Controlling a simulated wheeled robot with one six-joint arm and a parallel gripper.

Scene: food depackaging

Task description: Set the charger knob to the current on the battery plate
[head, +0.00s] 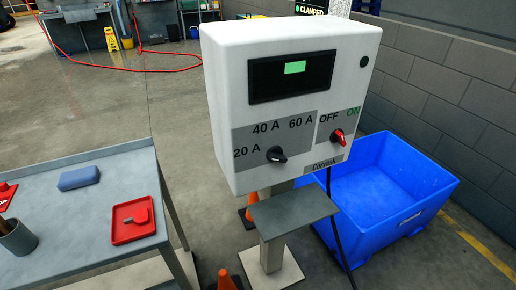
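The white charger box (220,110) stands on a post in the middle of the head view. Its black current knob (276,154) sits among the marks 20 A, 40 A and 60 A. The knob is too small for me to tell surely which mark it points to. A red switch knob (338,136) sits below the words OFF and ON; its setting is unclear. The dark display (265,80) has a small green patch. No battery plate can be made out. My gripper is not in view.
A grey shelf (290,212) juts out below the charger. A blue bin (425,205) stands right. Orange cones (226,280) stand near the post.

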